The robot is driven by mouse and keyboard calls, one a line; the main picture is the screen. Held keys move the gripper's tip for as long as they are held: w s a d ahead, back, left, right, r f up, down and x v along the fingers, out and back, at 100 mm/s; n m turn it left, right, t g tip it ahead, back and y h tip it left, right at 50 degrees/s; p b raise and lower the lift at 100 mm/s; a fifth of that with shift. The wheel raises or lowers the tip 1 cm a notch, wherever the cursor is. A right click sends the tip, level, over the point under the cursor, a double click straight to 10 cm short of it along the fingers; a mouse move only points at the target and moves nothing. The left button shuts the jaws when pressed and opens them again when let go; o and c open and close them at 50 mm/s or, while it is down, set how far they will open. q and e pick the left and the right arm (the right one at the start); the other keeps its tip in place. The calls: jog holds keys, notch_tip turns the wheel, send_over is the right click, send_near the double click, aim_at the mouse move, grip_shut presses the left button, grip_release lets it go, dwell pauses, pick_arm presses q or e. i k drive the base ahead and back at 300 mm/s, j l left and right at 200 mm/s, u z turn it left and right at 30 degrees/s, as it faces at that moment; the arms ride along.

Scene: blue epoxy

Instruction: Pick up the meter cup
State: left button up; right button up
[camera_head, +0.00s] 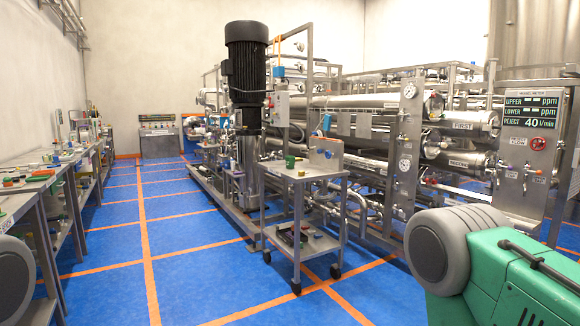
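I cannot make out the meter cup for certain. Several small items stand on the steel cart in the middle, among them a green item (290,162), a small yellow item (301,173) and an upright panel-like box (326,154). They are too small to tell if one is the cup. More small items lie on the long bench at left, also too small to name. Neither of my grippers is in view. Only a grey rounded part at bottom left and a grey and green part at bottom right show, and these seem to be my own.
The steel cart (285,174) stands on wheels, with dark items (292,237) on its lower shelf. Behind it are a tall black motor (246,75) and a pipe skid (350,103). A long bench (35,186) runs along the left. The blue floor (185,235) between is clear.

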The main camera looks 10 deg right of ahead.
aim_at(290, 161)
jog(key=i+l+z, duration=0.1)
jog(key=z, duration=0.35)
jog(key=i+l+z, duration=0.15)
jog(key=l+z, duration=0.25)
jog(key=i+l+z, duration=0.15)
jog(key=i+l, duration=0.25)
jog(key=i+l+z, duration=0.2)
jog(key=i+l, duration=0.2)
jog(key=i+l+z, duration=0.15)
jog(key=i, duration=0.45)
jog(key=i+l, duration=0.15)
jog(key=i+j+u, duration=0.25)
jog(key=i+j, duration=0.5)
jog(key=i+j+u, duration=0.3)
jog(key=i+j, duration=0.4)
jog(key=i, duration=0.15)
